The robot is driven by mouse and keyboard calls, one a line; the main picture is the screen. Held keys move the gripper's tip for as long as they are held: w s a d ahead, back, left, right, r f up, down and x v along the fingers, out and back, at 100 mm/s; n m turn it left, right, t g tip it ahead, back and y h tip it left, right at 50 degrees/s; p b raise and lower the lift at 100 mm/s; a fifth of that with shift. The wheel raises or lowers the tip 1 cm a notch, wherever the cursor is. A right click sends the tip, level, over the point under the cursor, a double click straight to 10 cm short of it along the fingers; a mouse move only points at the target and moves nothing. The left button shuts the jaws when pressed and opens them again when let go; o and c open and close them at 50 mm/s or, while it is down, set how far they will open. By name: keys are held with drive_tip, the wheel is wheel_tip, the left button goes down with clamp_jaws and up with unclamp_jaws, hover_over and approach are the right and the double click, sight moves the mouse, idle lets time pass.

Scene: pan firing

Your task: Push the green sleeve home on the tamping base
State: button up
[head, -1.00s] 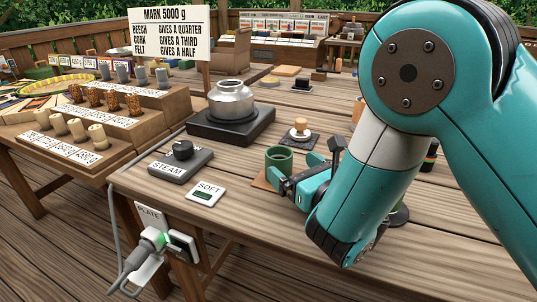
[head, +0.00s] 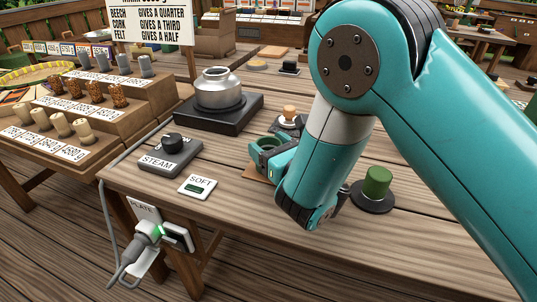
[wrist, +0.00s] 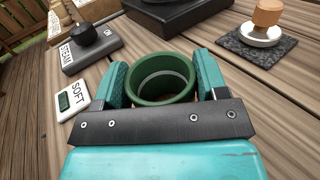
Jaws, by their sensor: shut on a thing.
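The green sleeve (head: 266,146) is an open, hollow ring with a dark green wall. My gripper (head: 270,151) is shut on it, one finger on each side. In the wrist view the sleeve (wrist: 160,92) is upright between the fingers of my gripper (wrist: 162,78), its open top facing the camera. A black round base with a green cylinder (head: 377,181) on it, which looks like the tamping base (head: 372,203), stands to the right of my gripper, apart from the sleeve.
A wooden-handled tamper (head: 289,115) stands behind my gripper. A metal pot (head: 219,88) sits on a black plate (head: 230,122). The STEAM knob box (head: 170,152) and SOFT display (head: 197,185) are to the left. The table's front right is clear.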

drive_tip(key=shift+r, duration=0.15)
wheel_tip(320, 180, up, 20)
drive_tip(key=p, duration=1.9)
drive_tip(key=shift+p, duration=0.35)
drive_tip(key=shift+a, duration=0.1)
